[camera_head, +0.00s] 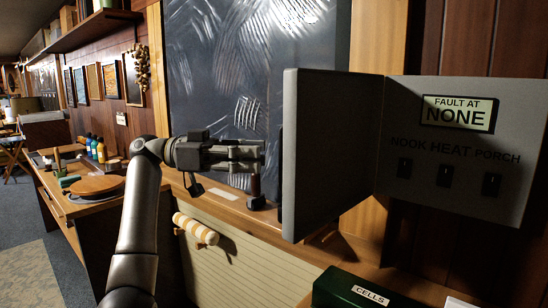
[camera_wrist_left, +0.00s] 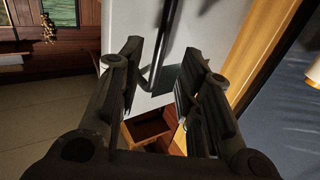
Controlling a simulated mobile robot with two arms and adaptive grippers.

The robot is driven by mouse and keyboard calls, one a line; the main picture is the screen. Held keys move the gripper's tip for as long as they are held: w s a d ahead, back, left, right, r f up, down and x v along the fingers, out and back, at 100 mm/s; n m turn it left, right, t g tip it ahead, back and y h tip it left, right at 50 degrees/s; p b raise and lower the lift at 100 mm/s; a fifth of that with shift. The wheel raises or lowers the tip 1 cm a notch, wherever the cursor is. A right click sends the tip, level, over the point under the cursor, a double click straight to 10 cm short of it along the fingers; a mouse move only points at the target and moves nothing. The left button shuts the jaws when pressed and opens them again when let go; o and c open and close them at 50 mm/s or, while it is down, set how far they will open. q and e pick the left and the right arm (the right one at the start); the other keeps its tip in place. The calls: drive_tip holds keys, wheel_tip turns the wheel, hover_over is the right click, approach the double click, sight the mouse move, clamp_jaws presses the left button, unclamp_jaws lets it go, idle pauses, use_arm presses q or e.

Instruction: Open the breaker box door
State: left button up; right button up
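The breaker box door (camera_head: 332,150) is a grey panel. It stands swung open, out from the left edge of the grey box face (camera_head: 460,150). My left gripper (camera_head: 262,155) is level with the door, just left of its outer side. In the left wrist view, the two fingers of my left gripper (camera_wrist_left: 160,62) are apart. A dark bar handle (camera_wrist_left: 168,35) on the pale door face (camera_wrist_left: 205,35) shows between them. I cannot tell whether a finger touches it. My right gripper is not in view.
The box face carries a "FAULT AT NONE" display (camera_head: 458,113) and three dark switches (camera_head: 445,177). Below stands a green box labelled "CELLS" (camera_head: 340,290). A dark scuffed board (camera_head: 230,70) is behind my gripper. A bench with bottles (camera_head: 95,148) is at the left.

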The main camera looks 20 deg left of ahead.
use_arm(q)
drive_tip(key=v, duration=0.5)
drive_tip(key=shift+s+a, duration=0.1)
drive_tip(key=shift+a, duration=0.25)
